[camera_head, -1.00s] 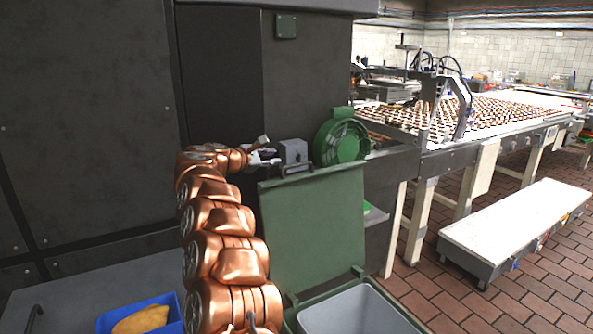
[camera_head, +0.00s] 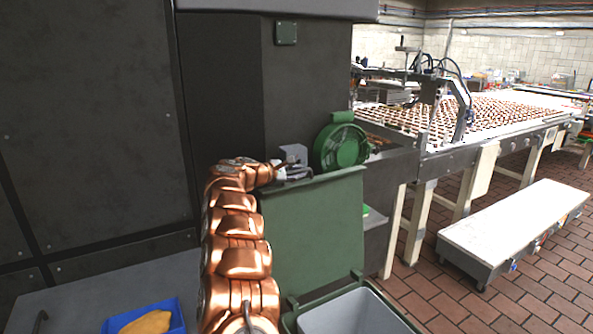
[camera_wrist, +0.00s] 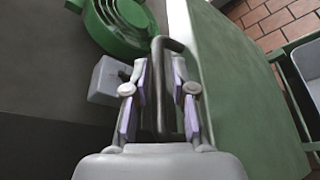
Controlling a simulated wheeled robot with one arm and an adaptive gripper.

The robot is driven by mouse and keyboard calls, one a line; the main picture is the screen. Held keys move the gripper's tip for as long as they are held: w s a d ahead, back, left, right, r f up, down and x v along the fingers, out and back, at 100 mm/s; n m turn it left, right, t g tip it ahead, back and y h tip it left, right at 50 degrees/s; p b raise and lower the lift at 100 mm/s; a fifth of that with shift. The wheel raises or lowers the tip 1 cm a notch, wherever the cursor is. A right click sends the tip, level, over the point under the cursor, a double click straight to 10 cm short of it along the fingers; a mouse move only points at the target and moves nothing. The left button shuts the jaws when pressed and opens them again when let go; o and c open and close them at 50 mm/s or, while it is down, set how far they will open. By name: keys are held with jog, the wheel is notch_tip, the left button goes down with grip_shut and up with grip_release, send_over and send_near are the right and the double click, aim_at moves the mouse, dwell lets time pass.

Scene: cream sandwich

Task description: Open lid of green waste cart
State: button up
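The lid (camera_head: 318,232) of the green waste cart stands upright against the dark machine in the head view. The cart's open top shows below it, with a green rim (camera_head: 290,321) and a grey inside (camera_head: 350,315). My gripper (camera_head: 287,172) is at the lid's top left edge. In the wrist view the green lid (camera_wrist: 240,85) fills the right side. A dark bar handle (camera_wrist: 165,44) at its edge runs between my gripper's two fingers (camera_wrist: 160,85). The fingers are apart, with gaps beside the bar. Firm contact cannot be seen.
A grey box (camera_head: 293,153) and a round green housing (camera_head: 341,147) are on the machine just behind the lid's top. A blue tray (camera_head: 176,322) with a yellow item is at the lower left. A conveyor of biscuits (camera_head: 490,113) and a low white bench (camera_head: 515,222) stand at the right.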

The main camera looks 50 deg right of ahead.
jog(key=shift+d, duration=0.1)
jog(key=shift+c, duration=0.2)
grip_shut()
dwell(0.4)
